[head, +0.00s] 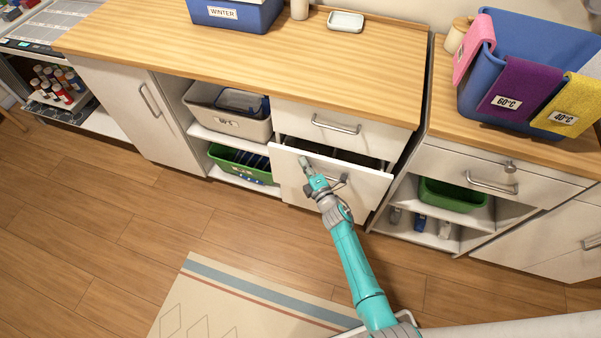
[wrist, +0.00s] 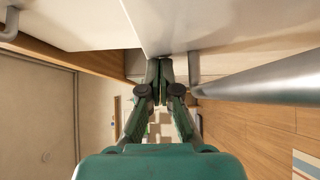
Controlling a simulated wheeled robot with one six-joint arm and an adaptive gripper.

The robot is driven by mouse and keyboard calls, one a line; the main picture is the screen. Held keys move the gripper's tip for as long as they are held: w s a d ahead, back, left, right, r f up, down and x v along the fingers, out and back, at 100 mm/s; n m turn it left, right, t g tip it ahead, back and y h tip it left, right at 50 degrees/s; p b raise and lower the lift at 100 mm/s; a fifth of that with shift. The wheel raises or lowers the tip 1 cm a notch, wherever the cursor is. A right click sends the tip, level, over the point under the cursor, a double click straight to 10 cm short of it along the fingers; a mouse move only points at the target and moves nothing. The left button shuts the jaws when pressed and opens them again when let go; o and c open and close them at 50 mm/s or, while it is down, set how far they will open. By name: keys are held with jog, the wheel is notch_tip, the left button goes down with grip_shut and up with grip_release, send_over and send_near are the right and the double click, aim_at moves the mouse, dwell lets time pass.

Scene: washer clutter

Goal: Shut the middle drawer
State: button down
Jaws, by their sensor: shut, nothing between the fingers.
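The middle drawer (head: 285,167) is below the shut top drawer (head: 300,118) in the white cabinet. It stands partly open, with a dark gap showing behind its white front. Its bar handle (head: 341,181) is partly behind my arm and shows large at the right of the wrist view (wrist: 270,77). My gripper (head: 304,162) is at the left-centre of the drawer front, left of the handle. In the wrist view its fingers (wrist: 160,68) are together and empty, with the tips at the white front. I cannot tell whether they touch it.
Left of the drawers, open shelves hold a beige bin (head: 228,118) and a green crate (head: 238,165). At right, a blue basket (head: 490,75) with coloured cloths stands on the counter, above shelves with a green bin (head: 452,197). A striped rug (head: 240,305) lies on the otherwise clear floor.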

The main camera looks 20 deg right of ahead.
jog(key=w+d, duration=0.4)
jog(key=w, duration=0.1)
jog(key=shift+w+r, duration=0.15)
